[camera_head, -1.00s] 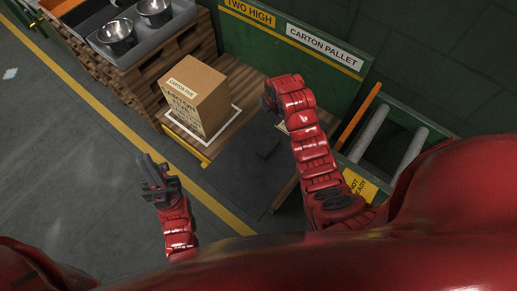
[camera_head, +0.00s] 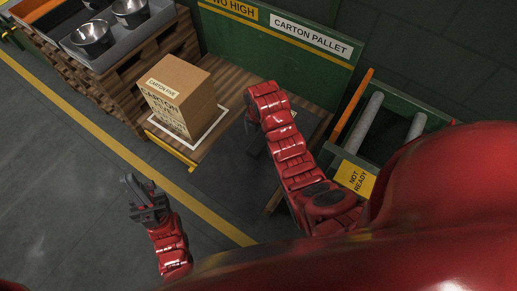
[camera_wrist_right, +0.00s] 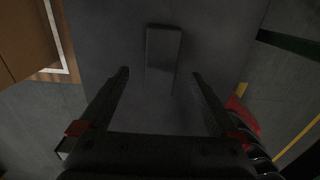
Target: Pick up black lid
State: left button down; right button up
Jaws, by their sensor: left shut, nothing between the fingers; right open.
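The black lid is a flat dark square panel (camera_head: 215,178) with a raised block handle, lying low beside the carton. In the right wrist view the panel (camera_wrist_right: 215,40) fills the middle, and its block handle (camera_wrist_right: 163,45) stands upright in the picture. My right gripper (camera_wrist_right: 160,73) is open, its fingers either side of the handle's near end, apparently above it and not touching. In the head view my right arm hides part of the lid and most of the gripper. My left gripper (camera_head: 130,183) is shut and empty over the floor at left, away from the lid.
A cardboard carton (camera_head: 178,95) stands on a wooden pallet left of the lid. Metal pots (camera_head: 93,38) sit in a grey tray at upper left. A green barrier (camera_head: 280,50) runs behind, and a roller conveyor (camera_head: 372,125) is at right. The floor at left is clear.

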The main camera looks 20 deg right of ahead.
jog(key=shift+s+f, duration=0.1)
jog(key=shift+f, duration=2.6)
grip_shut()
